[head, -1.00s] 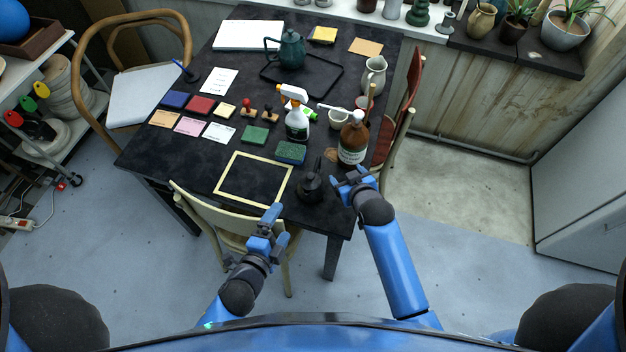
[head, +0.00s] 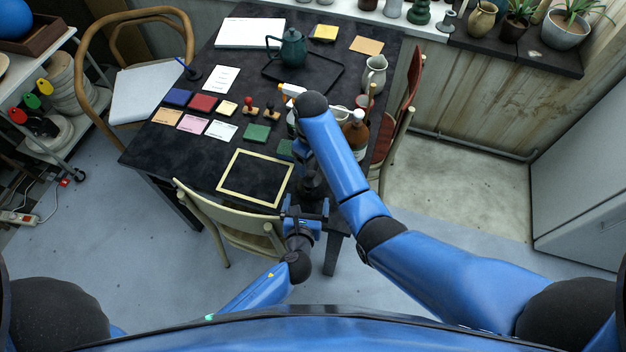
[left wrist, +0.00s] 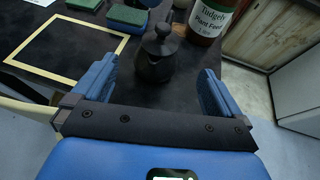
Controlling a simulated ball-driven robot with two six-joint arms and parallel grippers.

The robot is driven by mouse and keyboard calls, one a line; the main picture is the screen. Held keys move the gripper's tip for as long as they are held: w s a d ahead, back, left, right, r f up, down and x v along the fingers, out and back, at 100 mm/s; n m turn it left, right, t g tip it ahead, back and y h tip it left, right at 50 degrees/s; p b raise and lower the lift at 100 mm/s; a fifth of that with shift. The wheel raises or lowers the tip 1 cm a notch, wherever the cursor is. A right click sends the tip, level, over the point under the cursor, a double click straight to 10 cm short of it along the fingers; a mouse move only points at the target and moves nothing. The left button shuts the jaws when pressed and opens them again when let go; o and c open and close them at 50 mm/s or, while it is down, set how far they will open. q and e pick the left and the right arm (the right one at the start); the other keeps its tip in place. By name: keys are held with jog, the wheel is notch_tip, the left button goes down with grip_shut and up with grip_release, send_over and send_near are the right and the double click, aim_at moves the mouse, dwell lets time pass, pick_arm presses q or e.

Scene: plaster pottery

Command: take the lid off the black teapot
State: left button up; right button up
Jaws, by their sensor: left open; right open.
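The small black teapot (head: 312,186) stands upright near the front right corner of the dark table, partly covered by my right arm. In the left wrist view the teapot (left wrist: 154,68) is clear, with its lid (left wrist: 158,44) on top and a round knob. My left gripper (head: 306,204) is open and empty at the table's front edge. Its fingers are apart to the left and right of the teapot, on the near side.
A brown bottle (head: 356,132) stands behind the teapot to the right; its label shows in the left wrist view. Green sponges (left wrist: 128,15) lie behind the teapot. A pale yellow frame (head: 256,151) lies to its left. A chair (head: 228,222) stands at the front edge.

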aim_at(311, 182)
pick_arm(q)
jog(key=x, duration=0.9)
jog(key=shift+w+f, duration=0.15)
jog(key=shift+w, duration=0.2)
jog(key=shift+c, duration=0.3)
jog(key=c, duration=1.4)
jog(key=shift+c, duration=0.6)
pick_arm(e)
jog(key=shift+c, duration=0.9)
jog(key=shift+w+r+m, duration=0.1)
jog(key=shift+r+m, duration=0.3)
jog(key=shift+r, duration=0.15)
jog(key=c, duration=0.5)
notch_tip(311, 182, up, 4)
jog(key=m, duration=0.3)
jog(key=shift+r+m, duration=0.1)
jog(key=shift+m, duration=0.3)
notch_tip(311, 182, down, 12)
jog(key=shift+r, duration=0.2)
